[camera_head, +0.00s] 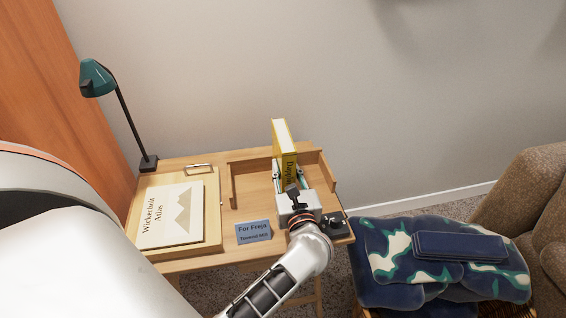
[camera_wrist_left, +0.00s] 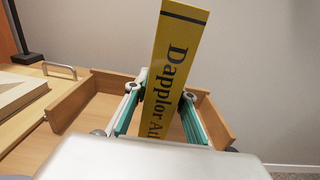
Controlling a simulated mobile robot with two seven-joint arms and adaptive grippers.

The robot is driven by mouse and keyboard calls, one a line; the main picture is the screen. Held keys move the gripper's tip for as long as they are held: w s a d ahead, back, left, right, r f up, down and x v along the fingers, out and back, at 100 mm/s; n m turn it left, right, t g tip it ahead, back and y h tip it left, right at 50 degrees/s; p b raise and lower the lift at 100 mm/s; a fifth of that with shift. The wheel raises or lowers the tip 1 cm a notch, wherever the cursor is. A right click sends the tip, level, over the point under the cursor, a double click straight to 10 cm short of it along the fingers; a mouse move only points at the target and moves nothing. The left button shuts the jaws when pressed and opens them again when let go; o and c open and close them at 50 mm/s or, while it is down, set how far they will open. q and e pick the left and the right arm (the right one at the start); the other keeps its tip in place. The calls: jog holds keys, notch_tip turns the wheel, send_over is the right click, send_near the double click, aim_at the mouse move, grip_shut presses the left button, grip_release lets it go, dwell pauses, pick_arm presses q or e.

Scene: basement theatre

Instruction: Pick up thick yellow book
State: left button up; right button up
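The thick yellow book (camera_head: 285,148) stands upright with a slight tilt within the three-sided wooden holder on the desk. Its spine, lettered "Dapplor Atl…", also shows in the left wrist view (camera_wrist_left: 177,60), with its lower end hidden by the gripper's palm. My left gripper (camera_head: 289,178) is at the book's lower part, with one finger on each side. In the left wrist view, its teal-padded fingers appear to meet both sides of the book. Whether the book's bottom rests on the desk is hidden. My right gripper is not in view.
The wooden desk (camera_head: 180,163) also holds the Wickerholt Atlas (camera_head: 171,216), a blue note card (camera_head: 253,231), a green lamp (camera_head: 97,78) and a small dark object (camera_head: 337,228). The holder's wooden wall (camera_head: 326,178) stands near the book. A camouflage blanket (camera_head: 385,247) lies right.

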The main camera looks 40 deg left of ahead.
aim_at(286, 144)
pick_arm(q)
jog(key=shift+r, duration=0.1)
grip_shut()
jog(key=shift+r, duration=0.1)
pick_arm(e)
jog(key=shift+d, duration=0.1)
pick_arm(q)
notch_tip(286, 144, up, 8)
jog(key=p, duration=0.4)
jog(key=shift+p, duration=0.35)
notch_tip(286, 144, up, 10)
jog(key=p, duration=0.7)
jog(key=shift+r, duration=0.1)
jog(key=shift+r+p, duration=0.8)
jog(key=shift+r, duration=0.05)
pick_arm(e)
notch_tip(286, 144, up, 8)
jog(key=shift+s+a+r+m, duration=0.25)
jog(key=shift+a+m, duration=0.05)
pick_arm(q)
jog(key=shift+s, duration=0.1)
